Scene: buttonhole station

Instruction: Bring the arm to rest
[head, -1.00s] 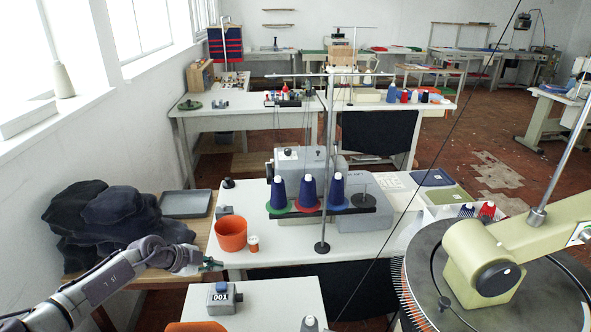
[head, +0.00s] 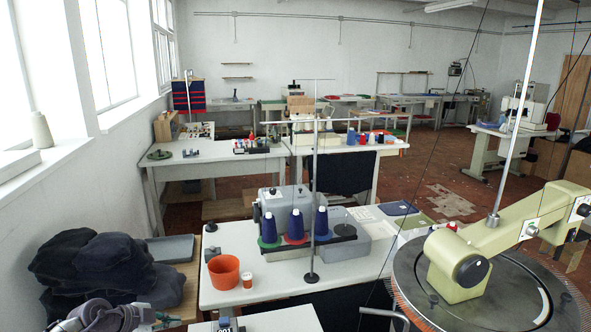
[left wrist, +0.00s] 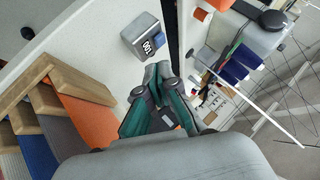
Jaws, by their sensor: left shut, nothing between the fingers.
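My left gripper (head: 170,318) is low at the left in the head view, mostly cut off by the bottom edge. In the left wrist view its dark green fingers (left wrist: 157,72) are together with nothing between them. The fingertips point toward a small grey box marked 001 (left wrist: 146,38) with a blue top, and appear apart from it. Only the top of that box (head: 228,326) shows in the head view. My right gripper is in neither view.
An orange pot (head: 224,272) stands on the white table (head: 270,284), beside a grey machine with blue thread cones (head: 268,222). Dark folded cloth (head: 95,262) is piled at left. A round machine (head: 480,275) fills the right. A wooden rack (left wrist: 75,82) holds coloured panels.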

